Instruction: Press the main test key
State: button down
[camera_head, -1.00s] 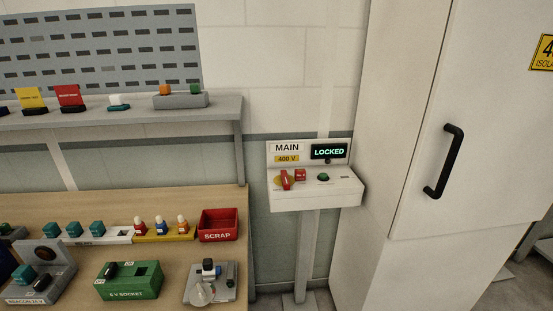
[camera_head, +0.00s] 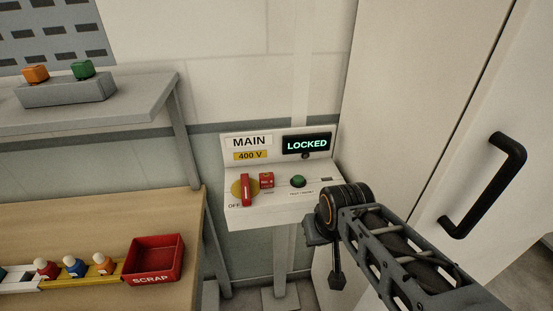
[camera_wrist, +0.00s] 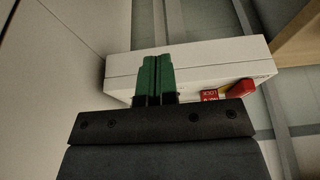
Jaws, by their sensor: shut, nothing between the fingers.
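The MAIN panel (camera_head: 262,215) is a white box on a post against the wall. Its green round key (camera_head: 298,181) sits on the sloped top, right of the red rotary switch (camera_head: 246,190), which is on a yellow disc. The display (camera_head: 306,145) reads LOCKED. My arm reaches in from the lower right, and its end is just right of the panel, apart from the key in the picture. In the wrist view my gripper's green fingers (camera_wrist: 157,64) are together and empty, in front of the panel box (camera_wrist: 205,60). The green key is not visible there.
A tall white cabinet with a black handle (camera_head: 484,186) is close on the right. At the left are a wooden bench with a red SCRAP bin (camera_head: 155,258) and a grey shelf (camera_head: 90,115).

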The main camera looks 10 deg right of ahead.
jog(key=shift+w+d, duration=0.2)
jog(key=shift+d, duration=0.05)
jog(key=w+r+p, duration=0.1)
jog(key=w+r, duration=0.5)
jog(key=w, duration=0.4)
jog(key=w+r+g+p, duration=0.1)
jog(key=w+r, duration=0.6)
jog(key=w, duration=0.3)
jog(key=shift+w+d+r, duration=0.2)
jog(key=shift+w+r, duration=0.05)
jog(key=shift+f, duration=0.1)
jog(key=p, duration=0.1)
send_over(298, 177)
jog(key=f, duration=1.1)
jog(key=shift+s+d+f, duration=0.1)
jog(key=shift+s+f, duration=0.05)
jog(key=shift+s, duration=0.05)
jog(key=shift+s+f+p, duration=0.1)
jog(key=shift+f+p, duration=0.2)
jog(key=shift+f, duration=0.75)
